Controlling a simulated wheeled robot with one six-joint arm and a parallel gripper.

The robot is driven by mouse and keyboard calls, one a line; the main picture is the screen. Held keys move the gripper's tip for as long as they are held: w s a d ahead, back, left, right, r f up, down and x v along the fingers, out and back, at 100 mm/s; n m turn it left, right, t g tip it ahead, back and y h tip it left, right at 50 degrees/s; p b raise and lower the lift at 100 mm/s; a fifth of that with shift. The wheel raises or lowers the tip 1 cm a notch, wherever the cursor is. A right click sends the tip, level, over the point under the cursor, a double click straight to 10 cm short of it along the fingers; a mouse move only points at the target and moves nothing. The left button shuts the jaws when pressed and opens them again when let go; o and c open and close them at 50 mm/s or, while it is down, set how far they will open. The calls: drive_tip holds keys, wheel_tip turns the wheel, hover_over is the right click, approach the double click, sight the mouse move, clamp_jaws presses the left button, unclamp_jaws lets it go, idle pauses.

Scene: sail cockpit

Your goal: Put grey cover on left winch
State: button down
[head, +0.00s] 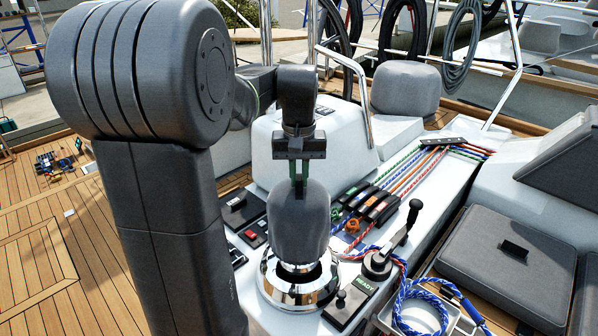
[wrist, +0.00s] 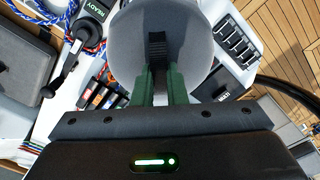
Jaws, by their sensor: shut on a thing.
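The grey cover (head: 299,222) hangs upright from my gripper (head: 299,172), directly above the chrome winch (head: 300,284). The cover's lower end hides the top of the winch. I cannot tell whether it touches the winch or hangs just over it. My gripper points straight down, its green fingers shut on the black tab on the cover's top. In the wrist view my gripper (wrist: 160,85) pinches the tab, and the round grey cover (wrist: 125,45) fills the upper middle. The winch does not show there.
A lever handle (head: 398,235), a READY panel (head: 351,300) and coiled blue rope (head: 420,305) lie right of the winch. Rope clutches (head: 370,203) with coloured lines stand behind. Another grey cover (head: 405,88) sits at the back. A red switch panel (head: 252,238) is at left.

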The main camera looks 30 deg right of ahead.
sight(299, 194)
drive_tip(key=shift+f+b, duration=1.25)
drive_tip(key=shift+f, duration=1.5)
drive_tip(key=c, duration=0.9)
unclamp_jaws()
wheel_tip(299, 194, up, 9)
drive_tip(key=p, duration=0.8)
drive_tip(key=shift+f, duration=0.1)
